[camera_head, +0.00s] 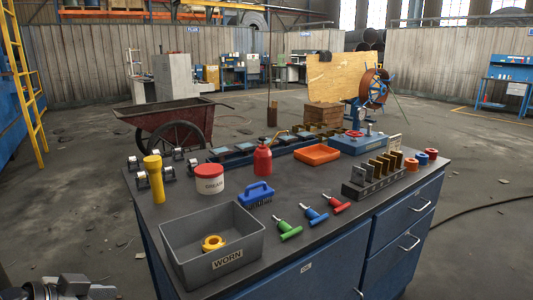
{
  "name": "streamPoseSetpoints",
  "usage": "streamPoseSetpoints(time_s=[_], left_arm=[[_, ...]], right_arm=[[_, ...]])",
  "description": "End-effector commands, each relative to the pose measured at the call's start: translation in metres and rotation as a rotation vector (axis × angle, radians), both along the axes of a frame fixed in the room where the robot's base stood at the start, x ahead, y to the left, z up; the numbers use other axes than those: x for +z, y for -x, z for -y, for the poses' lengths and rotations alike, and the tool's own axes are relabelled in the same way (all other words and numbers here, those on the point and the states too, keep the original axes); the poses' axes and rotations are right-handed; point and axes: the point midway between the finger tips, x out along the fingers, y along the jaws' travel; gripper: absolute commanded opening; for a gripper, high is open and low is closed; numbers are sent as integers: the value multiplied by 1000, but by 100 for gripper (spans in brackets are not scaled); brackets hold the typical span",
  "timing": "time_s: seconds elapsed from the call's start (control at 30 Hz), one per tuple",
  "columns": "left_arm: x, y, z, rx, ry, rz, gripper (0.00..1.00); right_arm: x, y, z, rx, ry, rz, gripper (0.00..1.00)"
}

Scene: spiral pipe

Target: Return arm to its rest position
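Dark and grey machine parts of my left arm (72,289) show at the bottom left corner, beside the workbench (133,183) and apart from it. The picture's edge cuts them off. I cannot make out the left fingertips or whether they hold anything. My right arm and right gripper are not in view.
On the bench are a grey WORN bin (184,257) with a yellow ring (213,243) inside, a grease tub (209,180), a red bottle (262,158), a blue brush (257,193), several T-handled tools (287,229), and an orange tray (317,154).

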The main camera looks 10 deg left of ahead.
Motion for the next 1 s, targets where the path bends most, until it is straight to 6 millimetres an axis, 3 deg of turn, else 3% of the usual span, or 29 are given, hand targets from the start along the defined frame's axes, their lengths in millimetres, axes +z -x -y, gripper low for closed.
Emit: streamPoseSetpoints(time_s=[0.13,0.23,0.4,0.5,0.63,0.73,1.0], left_arm=[[-59,-2,10,98,23,-31,76],[-105,3,30,153,24,-45,76],[-176,25,107,173,10,-24,76],[-191,36,152,143,10,14,76],[-195,44,187,109,12,53,76],[-195,46,197,99,14,66,76],[-195,46,197,98,12,68,76]], right_arm=[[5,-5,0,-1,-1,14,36],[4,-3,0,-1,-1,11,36],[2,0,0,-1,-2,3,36],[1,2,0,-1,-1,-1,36],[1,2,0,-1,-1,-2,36],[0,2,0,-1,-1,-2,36],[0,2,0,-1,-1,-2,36]])
